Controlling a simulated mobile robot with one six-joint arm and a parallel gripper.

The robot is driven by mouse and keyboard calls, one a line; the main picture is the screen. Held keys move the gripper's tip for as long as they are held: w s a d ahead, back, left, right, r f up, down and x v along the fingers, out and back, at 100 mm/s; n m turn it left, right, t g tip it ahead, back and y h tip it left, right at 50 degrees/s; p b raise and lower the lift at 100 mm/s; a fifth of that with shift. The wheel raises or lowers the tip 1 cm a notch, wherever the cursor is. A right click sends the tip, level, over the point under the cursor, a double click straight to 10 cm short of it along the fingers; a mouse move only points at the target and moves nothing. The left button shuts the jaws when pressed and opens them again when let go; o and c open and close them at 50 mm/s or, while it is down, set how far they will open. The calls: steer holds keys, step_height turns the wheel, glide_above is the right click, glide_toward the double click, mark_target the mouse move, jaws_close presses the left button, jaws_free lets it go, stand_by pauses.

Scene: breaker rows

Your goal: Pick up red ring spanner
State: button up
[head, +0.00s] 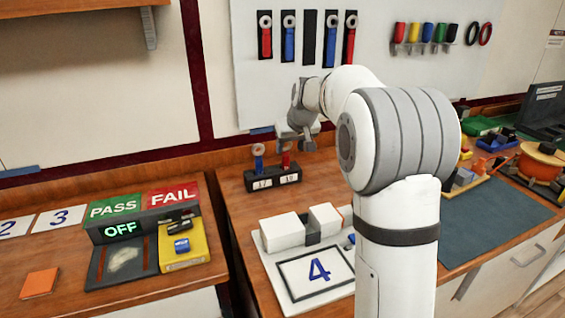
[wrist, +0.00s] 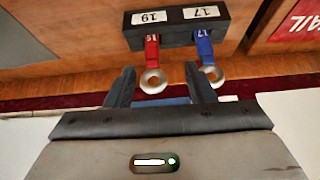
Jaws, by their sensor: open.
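The red ring spanner (wrist: 152,56) stands upright in a black holder (wrist: 175,38), in the slot over the label 19; the wrist view shows this upside down. A blue ring spanner (wrist: 204,48) stands beside it over label 17. My gripper (wrist: 159,72) is open and empty. In the wrist view the red spanner's silver ring lies between the two fingers, and one finger is close to the blue spanner's ring; I cannot tell the gap. In the head view my gripper (head: 297,137) is just above the red spanner (head: 286,161), hiding its top.
The holder (head: 273,178) stands on the wooden bench near the wall. White blocks (head: 281,232) on a tray marked 4 are in front of it. A PASS/FAIL box (head: 141,210) is to the left. More spanners hang on the wall board (head: 265,40).

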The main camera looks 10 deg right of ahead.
mark_target(287, 153)
steer(key=shift+t, duration=0.3)
steer(key=w, duration=0.1)
steer(key=w+f, duration=0.1)
steer(key=w, duration=0.2)
steer(key=shift+w+f, duration=0.1)
steer(key=shift+f, duration=0.15)
steer(key=x, duration=0.7)
steer(key=shift+w+d+f, duration=0.1)
steer(key=shift+d+f, duration=0.2)
steer(key=shift+f, duration=0.1)
steer(key=shift+c, duration=0.2)
jaws_close()
